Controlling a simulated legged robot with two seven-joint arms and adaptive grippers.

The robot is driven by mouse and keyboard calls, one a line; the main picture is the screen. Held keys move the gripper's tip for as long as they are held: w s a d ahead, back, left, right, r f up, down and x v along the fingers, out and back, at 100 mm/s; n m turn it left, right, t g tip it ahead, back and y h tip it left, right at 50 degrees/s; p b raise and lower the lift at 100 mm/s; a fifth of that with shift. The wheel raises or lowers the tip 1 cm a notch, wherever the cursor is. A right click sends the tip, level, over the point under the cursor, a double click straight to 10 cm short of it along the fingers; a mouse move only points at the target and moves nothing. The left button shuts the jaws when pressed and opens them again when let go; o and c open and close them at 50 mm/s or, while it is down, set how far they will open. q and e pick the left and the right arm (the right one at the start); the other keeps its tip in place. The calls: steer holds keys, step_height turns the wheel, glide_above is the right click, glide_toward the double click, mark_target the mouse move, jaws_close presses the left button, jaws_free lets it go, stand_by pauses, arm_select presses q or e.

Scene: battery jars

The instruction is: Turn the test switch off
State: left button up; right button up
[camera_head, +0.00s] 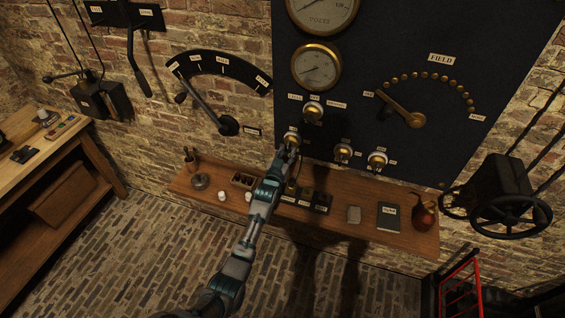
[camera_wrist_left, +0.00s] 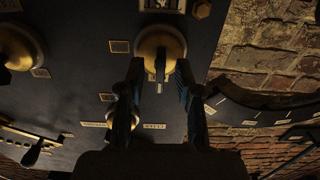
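In the left wrist view, a brass switch (camera_wrist_left: 160,42) with a short lever (camera_wrist_left: 159,66) stands just beyond my fingertips. The two fingers of my left gripper (camera_wrist_left: 160,72) are apart, one on each side of the lever, with gaps visible. My right gripper is not in view.
A wooden shelf (camera_head: 335,222) below the panel holds small boxes, a book (camera_head: 388,216) and a red-brown jug (camera_head: 424,216). A large lever (camera_head: 205,108) is on the brick wall to the left. A black handwheel (camera_head: 500,214) stands at right.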

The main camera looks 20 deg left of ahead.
arm_select(q)
steer(key=s, duration=1)
steer(key=shift+s+a+f, duration=0.2)
steer(key=shift+s, duration=0.2)
